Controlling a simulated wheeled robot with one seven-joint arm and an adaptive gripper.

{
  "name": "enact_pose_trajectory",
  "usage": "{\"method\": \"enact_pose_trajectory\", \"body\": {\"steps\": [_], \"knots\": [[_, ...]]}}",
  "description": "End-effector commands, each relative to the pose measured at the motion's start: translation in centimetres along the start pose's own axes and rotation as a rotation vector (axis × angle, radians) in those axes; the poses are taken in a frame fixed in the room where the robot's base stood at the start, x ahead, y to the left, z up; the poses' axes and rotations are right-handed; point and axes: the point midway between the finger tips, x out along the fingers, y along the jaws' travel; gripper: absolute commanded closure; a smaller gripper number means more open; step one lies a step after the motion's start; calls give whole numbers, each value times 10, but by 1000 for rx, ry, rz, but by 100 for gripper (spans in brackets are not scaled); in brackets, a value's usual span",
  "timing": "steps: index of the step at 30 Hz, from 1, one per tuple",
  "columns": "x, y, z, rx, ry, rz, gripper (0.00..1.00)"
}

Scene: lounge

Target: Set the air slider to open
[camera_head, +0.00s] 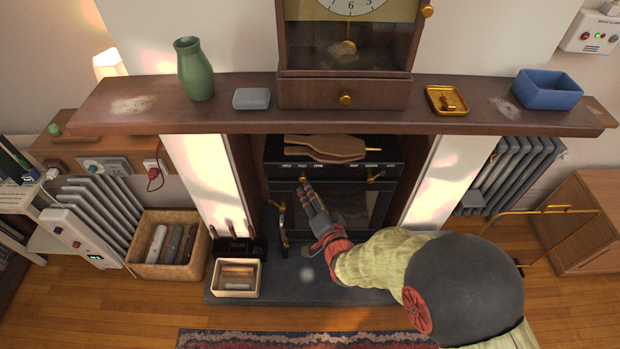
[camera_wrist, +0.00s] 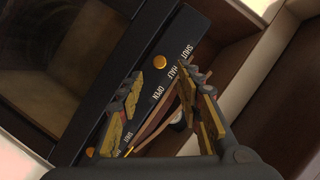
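The dark stove (camera_head: 330,205) stands in the fireplace. Its front panel has two brass knobs with printed labels. The left knob (camera_head: 303,178) shows in the wrist view (camera_wrist: 160,62) beside SHUT, HALF and OPEN, roughly level with HALF. The right knob (camera_head: 371,179) stands apart from my gripper. Which one is the air slider I cannot read. My gripper (camera_head: 306,187) is just in front of the left knob. In the wrist view its fingers (camera_wrist: 162,73) are spread, with the knob between or just beyond the tips; contact cannot be told.
Wooden bellows (camera_head: 325,148) lie on the stove top, close under the mantel shelf (camera_head: 210,115). A fire-tool stand (camera_head: 283,222) is left of my arm. A small box (camera_head: 236,291) sits on the hearth (camera_head: 310,285). A log basket (camera_head: 150,272) stands further left.

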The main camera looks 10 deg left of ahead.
Motion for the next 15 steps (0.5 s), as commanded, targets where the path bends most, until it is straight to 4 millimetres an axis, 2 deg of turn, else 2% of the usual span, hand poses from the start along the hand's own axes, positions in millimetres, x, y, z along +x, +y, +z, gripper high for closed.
{"method": "enact_pose_trajectory", "body": {"steps": [5,15], "knots": [[14,1,0,22,2,-2,65],[64,2,1,19,0,1,65]]}}
